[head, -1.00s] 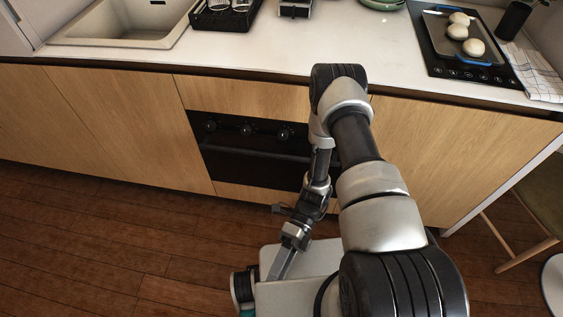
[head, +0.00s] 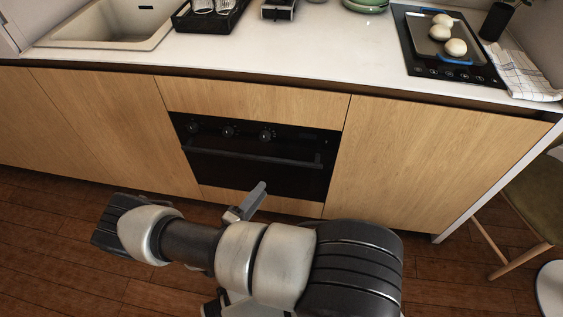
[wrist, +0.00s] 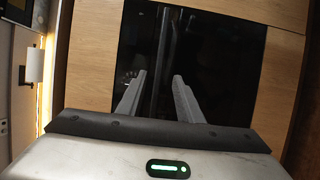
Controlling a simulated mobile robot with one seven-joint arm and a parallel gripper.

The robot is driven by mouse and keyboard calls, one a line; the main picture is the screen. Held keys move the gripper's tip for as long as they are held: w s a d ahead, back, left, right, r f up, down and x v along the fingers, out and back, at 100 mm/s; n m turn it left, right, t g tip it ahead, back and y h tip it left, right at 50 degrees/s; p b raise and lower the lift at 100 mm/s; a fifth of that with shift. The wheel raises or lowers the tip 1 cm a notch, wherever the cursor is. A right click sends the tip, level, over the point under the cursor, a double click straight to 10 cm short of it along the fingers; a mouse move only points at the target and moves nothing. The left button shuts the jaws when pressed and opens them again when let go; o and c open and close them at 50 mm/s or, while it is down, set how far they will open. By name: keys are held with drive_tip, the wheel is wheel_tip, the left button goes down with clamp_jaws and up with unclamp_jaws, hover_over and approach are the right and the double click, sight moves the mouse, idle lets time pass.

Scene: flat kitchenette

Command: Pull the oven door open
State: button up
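The black built-in oven (head: 255,165) sits under the counter, and its door looks closed, flush with the wooden fronts. A long bar handle (head: 255,158) runs across the upper door, below a row of knobs (head: 228,132). In the wrist view the oven's dark front (wrist: 225,75) appears turned on its side, with the handle (wrist: 165,45) running up the picture beyond the fingers. My gripper (wrist: 159,82) is open and empty, facing the oven. In the head view my gripper (head: 258,190) shows partly, in front of the lower door; my arm hides the rest. I see no contact with the handle.
The white counter (head: 330,50) overhangs the oven, with wooden cabinet fronts (head: 415,165) on both sides. A hob with a tray (head: 440,45) is at the upper right. A chair (head: 535,195) stands at the right. The floor before the oven looks clear.

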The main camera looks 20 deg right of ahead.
sight(284, 163)
drive_tip(key=b+x, duration=0.1)
drive_tip(key=x, duration=1.5)
drive_tip(key=shift+s, duration=0.15)
clamp_jaws()
